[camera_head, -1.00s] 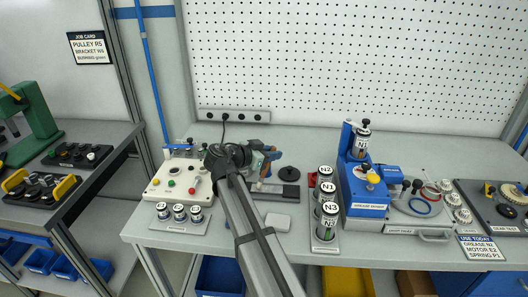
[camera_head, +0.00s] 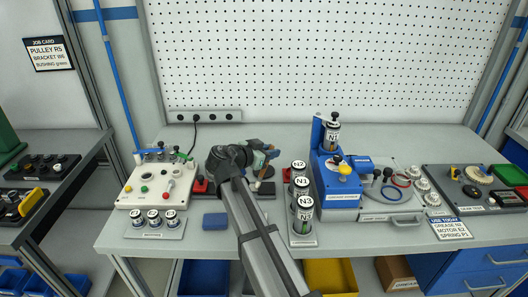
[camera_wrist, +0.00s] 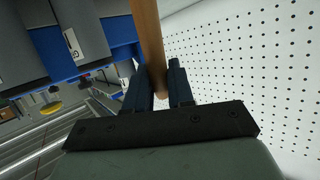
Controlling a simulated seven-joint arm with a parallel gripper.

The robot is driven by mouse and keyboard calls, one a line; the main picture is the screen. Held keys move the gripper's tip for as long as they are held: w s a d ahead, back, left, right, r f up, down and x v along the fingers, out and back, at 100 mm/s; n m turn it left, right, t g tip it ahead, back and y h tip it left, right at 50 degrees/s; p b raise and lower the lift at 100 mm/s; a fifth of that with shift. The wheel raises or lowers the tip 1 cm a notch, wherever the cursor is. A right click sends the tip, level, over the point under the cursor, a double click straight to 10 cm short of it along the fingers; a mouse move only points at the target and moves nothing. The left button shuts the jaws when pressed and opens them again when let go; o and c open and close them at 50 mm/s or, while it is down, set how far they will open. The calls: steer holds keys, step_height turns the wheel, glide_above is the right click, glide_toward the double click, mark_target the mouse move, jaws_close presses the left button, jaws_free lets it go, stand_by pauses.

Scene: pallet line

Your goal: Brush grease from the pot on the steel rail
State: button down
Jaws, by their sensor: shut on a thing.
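My gripper (camera_head: 266,158) is over the rear middle of the bench, left of the blue dispenser. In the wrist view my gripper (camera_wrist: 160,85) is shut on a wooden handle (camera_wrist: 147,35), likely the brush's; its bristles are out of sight. In the head view the tan handle is small beside the jaws. A dark grey block (camera_head: 266,188) lies on the bench beneath my gripper, partly hidden by my arm. I cannot tell whether it bears the steel rail. I cannot make out the grease pot with certainty.
Canisters marked N2 (camera_head: 299,165) and N3 (camera_head: 305,201) stand right of my arm. The blue dispenser (camera_head: 338,185) holds a canister marked N1 (camera_head: 332,135). The pegboard (camera_head: 320,60) rises behind.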

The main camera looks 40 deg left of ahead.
steer(key=shift+s+a, duration=4.15)
steer(key=shift+a, duration=0.1)
step_height(320, 180, up, 8)
steer(key=shift+w+d+r, duration=0.1)
steer(key=shift+w, duration=0.05)
